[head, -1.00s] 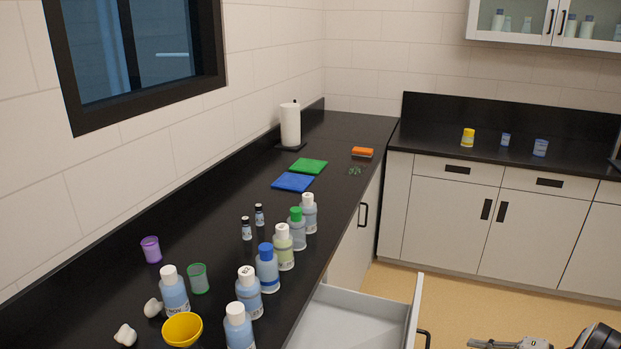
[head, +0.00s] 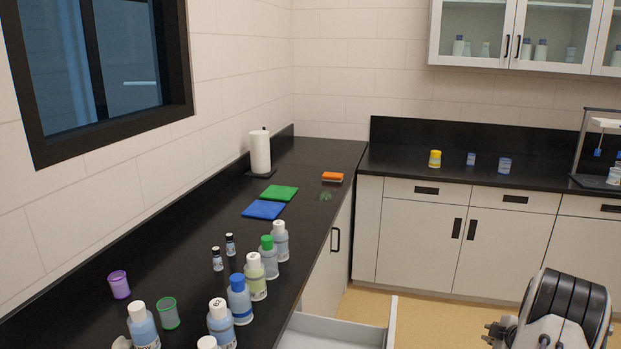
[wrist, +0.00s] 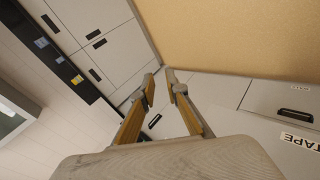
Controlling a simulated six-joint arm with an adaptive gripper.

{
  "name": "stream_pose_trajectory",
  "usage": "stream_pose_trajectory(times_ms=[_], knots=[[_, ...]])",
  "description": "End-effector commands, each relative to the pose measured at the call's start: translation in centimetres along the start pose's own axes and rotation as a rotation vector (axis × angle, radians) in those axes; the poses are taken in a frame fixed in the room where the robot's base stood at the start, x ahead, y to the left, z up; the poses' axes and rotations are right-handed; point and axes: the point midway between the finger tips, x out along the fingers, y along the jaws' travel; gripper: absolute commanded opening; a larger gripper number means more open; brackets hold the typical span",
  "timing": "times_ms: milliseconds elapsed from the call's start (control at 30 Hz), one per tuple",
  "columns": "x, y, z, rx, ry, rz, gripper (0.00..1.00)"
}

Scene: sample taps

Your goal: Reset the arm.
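My gripper (wrist: 162,77) shows in the wrist view with its two fingers apart and nothing between them. It hangs in free air, with the floor and cabinet fronts beyond it. In the head view a dark and grey part of my arm (head: 565,310) stands at the lower right, in front of the back cabinets. The fingertips cannot be made out there.
The black left counter (head: 180,230) carries several bottles, a purple cup (head: 119,285), a green cup (head: 168,313) and blue (head: 263,210) and green cloths (head: 279,193). An open drawer (head: 335,330) juts out below it. A drawer labelled TAPE (wrist: 300,142) shows in the wrist view.

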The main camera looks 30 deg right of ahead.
Motion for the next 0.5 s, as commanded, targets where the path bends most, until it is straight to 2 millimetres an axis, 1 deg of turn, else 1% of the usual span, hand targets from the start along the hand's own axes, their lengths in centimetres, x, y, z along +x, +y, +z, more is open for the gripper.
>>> stream_pose_trajectory(times_ms=[33,200,367,500], knots=[[-0.7,0.6,-0.6,0.033,-0.033,-0.001,0.14],[-3.2,1.6,-1.7,0.155,-0.147,-0.011,0.14],[-5.9,1.8,-3.4,0.262,-0.235,-0.023,0.14],[-8.4,1.6,-5.2,0.351,-0.302,-0.037,0.14]])
